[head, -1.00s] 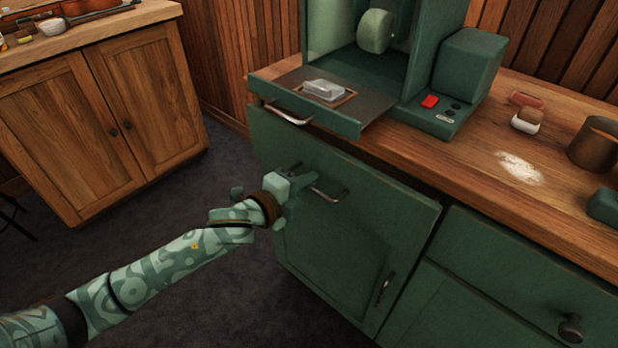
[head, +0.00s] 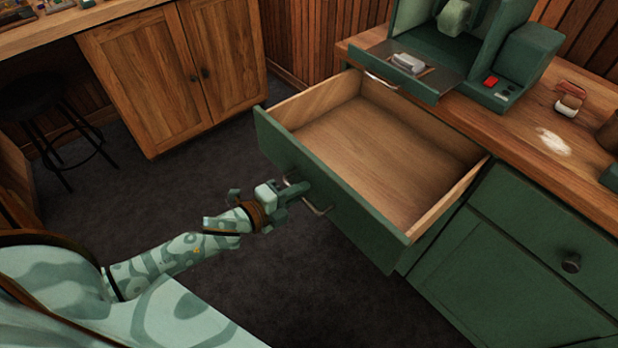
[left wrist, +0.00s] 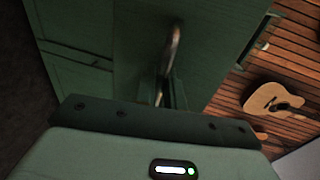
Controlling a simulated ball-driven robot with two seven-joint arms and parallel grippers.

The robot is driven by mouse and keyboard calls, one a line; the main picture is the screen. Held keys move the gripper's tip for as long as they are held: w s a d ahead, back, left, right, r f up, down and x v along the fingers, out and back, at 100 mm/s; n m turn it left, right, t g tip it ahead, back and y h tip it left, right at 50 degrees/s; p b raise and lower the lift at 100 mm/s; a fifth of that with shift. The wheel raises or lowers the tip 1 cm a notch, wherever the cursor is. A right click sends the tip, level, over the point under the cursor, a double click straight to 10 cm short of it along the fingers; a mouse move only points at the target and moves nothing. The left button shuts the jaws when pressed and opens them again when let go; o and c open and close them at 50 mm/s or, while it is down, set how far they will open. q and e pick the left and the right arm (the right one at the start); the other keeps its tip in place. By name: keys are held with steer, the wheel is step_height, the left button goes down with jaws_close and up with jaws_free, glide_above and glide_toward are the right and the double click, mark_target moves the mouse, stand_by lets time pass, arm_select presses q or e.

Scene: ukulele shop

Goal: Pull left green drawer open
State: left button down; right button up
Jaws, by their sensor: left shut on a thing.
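The left green drawer (head: 345,215) stands pulled far out of the green cabinet in the head view. Its bare wooden inside (head: 385,150) shows and is empty. My left gripper (head: 296,192) is shut on the metal bar handle (head: 318,207) on the drawer's front. The left wrist view also shows the handle (left wrist: 172,50), running down to my gripper, whose fingers are mostly hidden behind its own housing. My right gripper is not in view.
A closed green drawer with a round knob (head: 571,263) is at the right. A black stool (head: 60,120) stands at the left. Dark floor lies free below the drawer.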

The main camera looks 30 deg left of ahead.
arm_select(q)
steer(key=shift+v, duration=0.8)
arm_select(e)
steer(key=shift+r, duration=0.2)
arm_select(q)
steer(key=shift+f, duration=0.2)
steer(key=c, duration=1.6)
jaws_free()
